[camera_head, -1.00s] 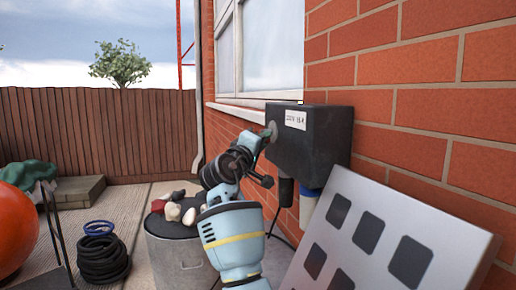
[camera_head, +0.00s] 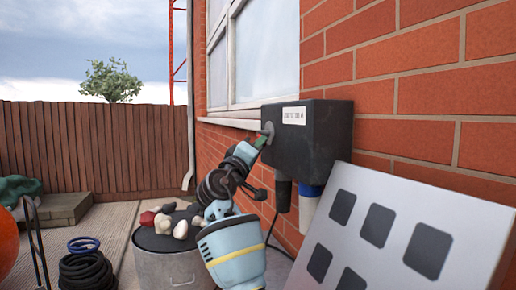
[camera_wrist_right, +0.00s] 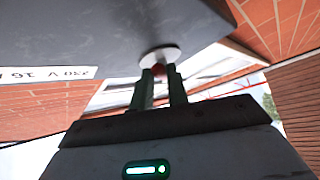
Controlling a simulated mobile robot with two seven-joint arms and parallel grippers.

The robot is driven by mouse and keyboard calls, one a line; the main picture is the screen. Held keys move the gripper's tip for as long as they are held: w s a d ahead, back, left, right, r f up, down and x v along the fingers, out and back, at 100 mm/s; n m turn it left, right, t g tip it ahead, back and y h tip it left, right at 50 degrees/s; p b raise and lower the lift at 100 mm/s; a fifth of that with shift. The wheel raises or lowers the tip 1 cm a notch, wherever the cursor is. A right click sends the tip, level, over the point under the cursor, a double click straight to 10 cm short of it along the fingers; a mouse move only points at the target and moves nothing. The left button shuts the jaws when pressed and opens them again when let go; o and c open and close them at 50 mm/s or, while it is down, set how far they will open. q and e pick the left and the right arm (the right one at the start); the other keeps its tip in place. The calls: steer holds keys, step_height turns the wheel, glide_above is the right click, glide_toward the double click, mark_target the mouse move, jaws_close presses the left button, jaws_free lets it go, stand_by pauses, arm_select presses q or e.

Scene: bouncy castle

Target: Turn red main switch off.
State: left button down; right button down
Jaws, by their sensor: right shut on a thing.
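The dark switch box (camera_head: 312,135) with a white label is mounted on the brick wall. It also fills the upper left of the right wrist view (camera_wrist_right: 90,40). A round pale plate (camera_wrist_right: 160,53) sits on its face, and a small part of the red main switch (camera_wrist_right: 158,69) shows in front of it. My right gripper (camera_wrist_right: 161,76) has its two fingers on either side of the red switch, shut on it. In the head view my right gripper (camera_head: 263,138) reaches the box's left face, and the red switch is hidden there. My left gripper is not in view.
A white panel with dark squares (camera_head: 400,228) leans on the wall below the box. A metal bin (camera_head: 172,265) with small objects on its lid stands below my right arm. Coiled black hose (camera_head: 85,272) lies at left. Cables hang under the box.

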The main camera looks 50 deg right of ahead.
steer(key=c, duration=1.4)
jaws_free()
steer(key=shift+b+v, duration=0.65)
steer(key=shift+v, duration=3.25)
